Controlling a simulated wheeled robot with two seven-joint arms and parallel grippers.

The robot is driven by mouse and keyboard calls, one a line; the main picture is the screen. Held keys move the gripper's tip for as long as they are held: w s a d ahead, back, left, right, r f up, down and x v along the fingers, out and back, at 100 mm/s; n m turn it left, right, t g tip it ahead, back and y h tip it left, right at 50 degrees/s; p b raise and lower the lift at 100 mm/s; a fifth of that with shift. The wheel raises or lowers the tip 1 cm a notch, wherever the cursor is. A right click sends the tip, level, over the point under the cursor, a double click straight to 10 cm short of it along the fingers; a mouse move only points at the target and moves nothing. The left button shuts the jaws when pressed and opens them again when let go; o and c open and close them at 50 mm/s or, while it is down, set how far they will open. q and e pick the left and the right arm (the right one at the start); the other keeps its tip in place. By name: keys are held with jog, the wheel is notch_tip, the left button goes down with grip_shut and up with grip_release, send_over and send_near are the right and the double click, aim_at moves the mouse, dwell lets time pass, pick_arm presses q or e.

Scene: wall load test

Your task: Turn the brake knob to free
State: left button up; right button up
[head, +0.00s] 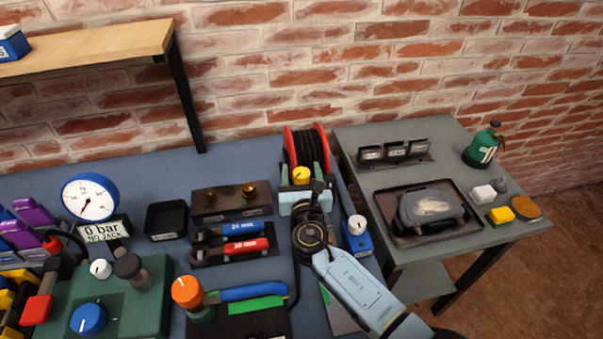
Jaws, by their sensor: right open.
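A yellow knob (301,174) sits at the front of a red cable reel (306,146) wound with black cable, at the back right of the blue bench. I take it for the brake knob; no label or pointer on it is readable. My right gripper (305,188) is open right at the near side of the yellow knob. I cannot tell whether its fingers touch the knob. The gripper and wrist hide the lower front of the reel. My left gripper is not in view.
A blue box with a white knob (357,224) stands close right of my right wrist. A tray with blue and red handled tools (240,255) and an orange knob (186,291) lie to the left. A grey side table (365,150) holds a tray and a green can (484,147).

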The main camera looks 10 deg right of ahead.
jog(key=shift+c, duration=0.2)
jog(key=c, duration=0.9)
jog(key=shift+c, duration=0.2)
